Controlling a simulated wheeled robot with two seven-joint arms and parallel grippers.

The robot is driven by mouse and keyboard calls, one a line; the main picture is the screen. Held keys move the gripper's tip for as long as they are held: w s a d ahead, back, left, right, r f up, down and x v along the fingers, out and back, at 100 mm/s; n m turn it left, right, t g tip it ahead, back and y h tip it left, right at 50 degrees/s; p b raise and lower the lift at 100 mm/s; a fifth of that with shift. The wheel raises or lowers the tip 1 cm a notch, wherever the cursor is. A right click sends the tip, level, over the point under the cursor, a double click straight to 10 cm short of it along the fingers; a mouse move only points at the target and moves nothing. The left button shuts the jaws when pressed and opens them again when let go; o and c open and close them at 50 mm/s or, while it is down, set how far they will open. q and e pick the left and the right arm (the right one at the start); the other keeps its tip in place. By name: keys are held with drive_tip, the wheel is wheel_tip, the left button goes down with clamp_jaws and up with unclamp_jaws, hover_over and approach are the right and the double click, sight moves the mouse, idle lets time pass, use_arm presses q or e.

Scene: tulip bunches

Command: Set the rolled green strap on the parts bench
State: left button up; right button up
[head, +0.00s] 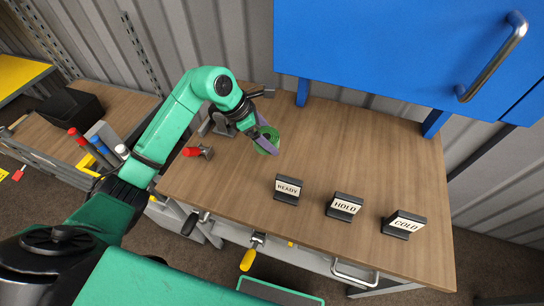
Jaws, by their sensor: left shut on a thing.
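The rolled green strap (267,146) is a ring-shaped coil over the left back part of the parts bench (345,150), which has a brown wood top. My left gripper (264,133) is shut on the strap and partly hides its near-left side. I cannot tell whether the strap touches the bench top or is held slightly above it. My right gripper is not in view.
Small signs reading READY (288,188), HOLD (344,206) and COLD (403,224) stand along the bench front. A red-handled clamp (198,152) sits at its left. A blue cabinet (400,50) overhangs the back.

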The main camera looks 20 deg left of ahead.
sight(275, 164)
use_arm(q)
wheel_tip(275, 164, down, 10)
drive_tip(key=shift+f+p, duration=0.1)
drive_tip(key=shift+p, duration=0.6)
drive_tip(key=shift+f, duration=0.1)
drive_tip(key=o, duration=1.2)
drive_tip(key=shift+b+v, duration=1.1)
drive_tip(key=shift+v, duration=5)
drive_tip(key=shift+d, duration=0.15)
